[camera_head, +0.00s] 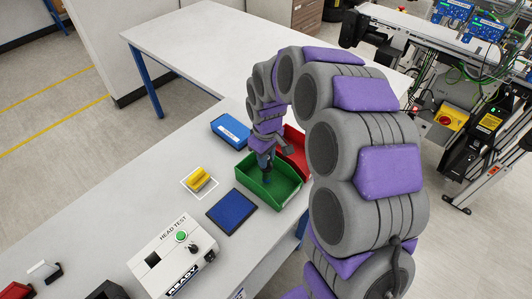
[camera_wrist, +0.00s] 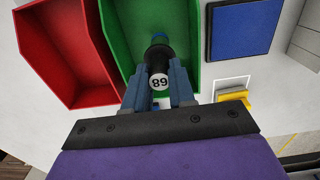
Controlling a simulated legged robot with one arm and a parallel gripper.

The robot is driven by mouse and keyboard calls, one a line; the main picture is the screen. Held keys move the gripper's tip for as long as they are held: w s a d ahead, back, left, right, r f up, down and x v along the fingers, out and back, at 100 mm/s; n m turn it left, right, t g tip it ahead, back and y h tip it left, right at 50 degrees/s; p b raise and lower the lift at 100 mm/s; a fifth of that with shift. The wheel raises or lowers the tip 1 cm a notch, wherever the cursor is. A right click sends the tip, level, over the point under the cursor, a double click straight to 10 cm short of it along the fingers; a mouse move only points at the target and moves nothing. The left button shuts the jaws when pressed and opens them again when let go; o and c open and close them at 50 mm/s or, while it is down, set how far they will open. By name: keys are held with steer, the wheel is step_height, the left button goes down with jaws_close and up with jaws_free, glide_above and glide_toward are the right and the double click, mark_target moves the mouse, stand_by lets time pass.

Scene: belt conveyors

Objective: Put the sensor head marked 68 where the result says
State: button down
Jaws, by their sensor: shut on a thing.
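My gripper (camera_wrist: 158,92) is shut on the dark cylindrical sensor head (camera_wrist: 157,57), with blue at its far end. Its round white label, marked 68, appears upside down in the wrist view. The head is over or inside the green bin (camera_wrist: 193,20); I cannot tell whether it touches the floor. In the head view my gripper (camera_head: 266,168) reaches down into the green bin (camera_head: 284,196). The red bin (camera_head: 295,140) stands beside it, partly hidden by my arm. The HEAD TEST box (camera_head: 172,250) shows READY and a green button or lamp.
A blue pad (camera_head: 231,212) lies in front of the green bin. A yellow object (camera_head: 201,178) sits in a white outlined square. A blue labelled box (camera_head: 231,130) stands behind. Conveyor machinery (camera_head: 470,60) is at the right. Bare table lies left of the yellow object.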

steer(key=shift+d+f, duration=0.2)
steer(key=shift+f, duration=0.2)
steer(key=shift+d+f, duration=0.15)
steer(key=shift+d, duration=0.35)
steer(key=c, duration=1.3)
jaws_free()
steer(key=shift+a, duration=0.15)
steer(key=shift+c, duration=0.2)
steer(key=o, duration=0.5)
steer(key=shift+a, duration=0.4)
steer(key=shift+c, duration=0.2)
steer(key=shift+d, duration=0.15)
steer(key=shift+d, duration=0.15)
steer(key=shift+r, duration=0.6)
steer(key=r+p, duration=0.3)
steer(key=r, duration=1.3)
steer(key=shift+a, duration=0.2)
